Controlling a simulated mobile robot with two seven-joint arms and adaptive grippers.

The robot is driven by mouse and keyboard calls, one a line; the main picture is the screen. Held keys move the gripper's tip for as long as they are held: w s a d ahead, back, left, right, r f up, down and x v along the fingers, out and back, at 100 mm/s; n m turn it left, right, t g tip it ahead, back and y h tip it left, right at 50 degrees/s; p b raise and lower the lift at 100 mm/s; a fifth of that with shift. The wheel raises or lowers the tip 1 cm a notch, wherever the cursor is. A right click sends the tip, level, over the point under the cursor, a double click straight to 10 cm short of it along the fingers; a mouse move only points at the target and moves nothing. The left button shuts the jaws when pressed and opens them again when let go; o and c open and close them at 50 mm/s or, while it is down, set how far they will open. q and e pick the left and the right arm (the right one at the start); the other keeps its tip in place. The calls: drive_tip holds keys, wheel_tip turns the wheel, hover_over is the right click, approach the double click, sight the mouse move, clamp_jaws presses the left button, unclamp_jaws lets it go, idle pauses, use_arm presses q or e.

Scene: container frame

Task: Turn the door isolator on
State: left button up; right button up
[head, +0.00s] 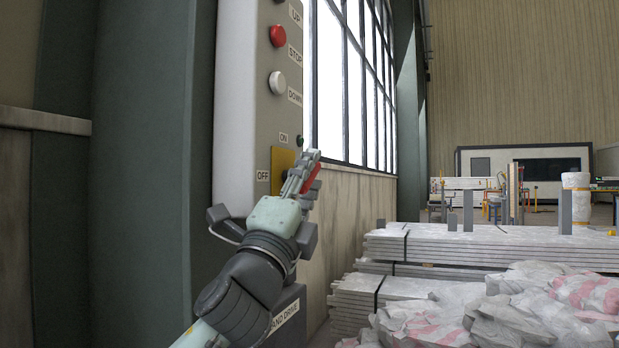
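The door isolator is on the light control box, with a yellow plate (281,161) and a red handle (313,180). The "ON" label (283,138) is above the plate and the "OFF" label (263,175) is at its left. My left gripper (308,166) is in front of the plate, its fingers pointing up and right and overlapping the red handle. The fingers and hand hide much of the handle. I cannot tell whether they touch or hold it, or which way the handle is set. My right gripper is not in view.
Above the isolator are a small green lamp (300,141), a white "DOWN" button (277,82) and a red "STOP" button (278,36). A dark green column (145,160) stands at the left. Stacked boards (480,246) and wrapped bundles (520,305) fill the lower right.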

use_arm(q)
drive_tip(key=shift+s+f, duration=0.1)
drive_tip(key=v, duration=1.1)
drive_tip(key=shift+s+f, duration=0.25)
drive_tip(key=shift+s, duration=0.1)
drive_tip(key=shift+o, duration=0.5)
drive_tip(key=shift+a, duration=0.1)
